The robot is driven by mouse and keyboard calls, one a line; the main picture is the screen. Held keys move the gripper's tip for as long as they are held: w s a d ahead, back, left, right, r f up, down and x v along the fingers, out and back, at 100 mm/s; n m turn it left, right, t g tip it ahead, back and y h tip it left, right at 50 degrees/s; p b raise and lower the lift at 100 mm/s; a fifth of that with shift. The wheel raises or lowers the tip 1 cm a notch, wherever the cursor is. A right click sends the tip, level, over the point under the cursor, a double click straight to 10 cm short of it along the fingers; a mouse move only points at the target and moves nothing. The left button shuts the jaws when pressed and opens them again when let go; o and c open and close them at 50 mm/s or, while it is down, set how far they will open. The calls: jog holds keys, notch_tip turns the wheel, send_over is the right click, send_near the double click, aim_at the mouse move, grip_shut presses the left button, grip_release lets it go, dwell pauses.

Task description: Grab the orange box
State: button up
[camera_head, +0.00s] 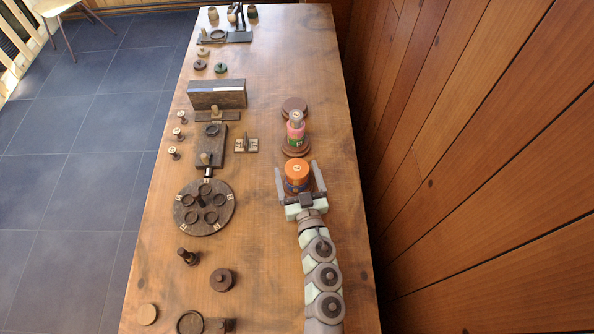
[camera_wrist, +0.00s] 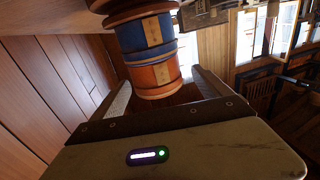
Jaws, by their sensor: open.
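The orange box (camera_head: 296,172) is a round orange container at the right side of the table. In the wrist view the orange box (camera_wrist: 155,75) shows orange and blue bands with a pale label. My gripper (camera_head: 296,167) is open, with one finger on each side of the box. In the wrist view the fingers of my gripper (camera_wrist: 160,82) also flank it, with visible gaps. Whether a finger touches the box is unclear.
A pink and green spool stack (camera_head: 296,133) on a brown disc stands just beyond the box. A round dark tray (camera_head: 184,217) with several cups lies to the left. A wooden wall (camera_head: 470,150) runs along the right. The table between tray and box is clear.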

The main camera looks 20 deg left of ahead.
aim_at(295, 160)
jog(key=x, duration=0.4)
jog(key=shift+w+r, duration=0.1)
jog(key=shift+r, duration=0.1)
jog(key=shift+d, duration=0.1)
jog(key=c, duration=1.5)
